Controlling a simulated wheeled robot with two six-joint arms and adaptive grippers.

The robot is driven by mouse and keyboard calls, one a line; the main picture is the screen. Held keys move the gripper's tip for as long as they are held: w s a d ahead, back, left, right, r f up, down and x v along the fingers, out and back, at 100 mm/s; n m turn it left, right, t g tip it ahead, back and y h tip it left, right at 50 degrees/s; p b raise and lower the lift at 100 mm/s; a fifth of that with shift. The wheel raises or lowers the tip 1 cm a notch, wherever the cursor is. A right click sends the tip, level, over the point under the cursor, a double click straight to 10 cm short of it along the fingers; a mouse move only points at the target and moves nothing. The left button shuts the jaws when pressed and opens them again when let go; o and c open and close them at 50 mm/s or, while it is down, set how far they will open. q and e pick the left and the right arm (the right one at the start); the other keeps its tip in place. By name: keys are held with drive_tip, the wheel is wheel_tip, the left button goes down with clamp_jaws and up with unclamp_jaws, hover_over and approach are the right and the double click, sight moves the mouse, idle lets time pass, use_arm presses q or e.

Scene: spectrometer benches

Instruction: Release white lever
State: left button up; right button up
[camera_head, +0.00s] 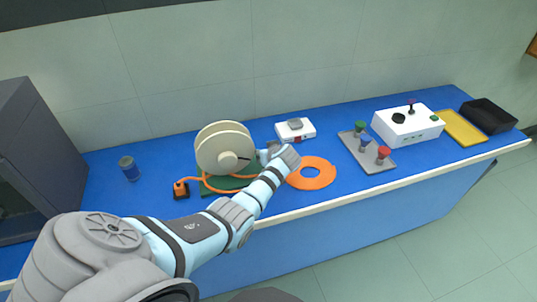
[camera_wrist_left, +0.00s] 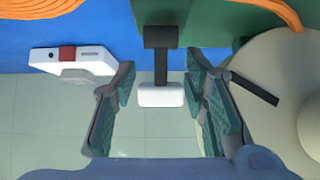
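The white lever (camera_wrist_left: 161,96) is a small white block on a dark stem (camera_wrist_left: 160,40) that comes from a green base (camera_wrist_left: 205,22) in the left wrist view. My left gripper (camera_wrist_left: 161,78) is open. Its two fingers stand on either side of the lever, with visible gaps, and do not appear to touch it. In the head view my left gripper (camera_head: 268,153) is just right of the cream reel (camera_head: 215,155), over the blue bench, and the lever cannot be made out there. My right gripper is not in view.
A white device with a red part (camera_head: 296,130) stands behind my gripper. An orange ring (camera_head: 324,174) lies to the right, then a grey tray with coloured knobs (camera_head: 375,165) and a white control box (camera_head: 410,125). An orange cable runs by the reel. A can (camera_head: 129,168) stands left.

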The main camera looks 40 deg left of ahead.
use_arm(q)
drive_tip(key=v, duration=1.2)
drive_tip(key=shift+w+f, duration=0.1)
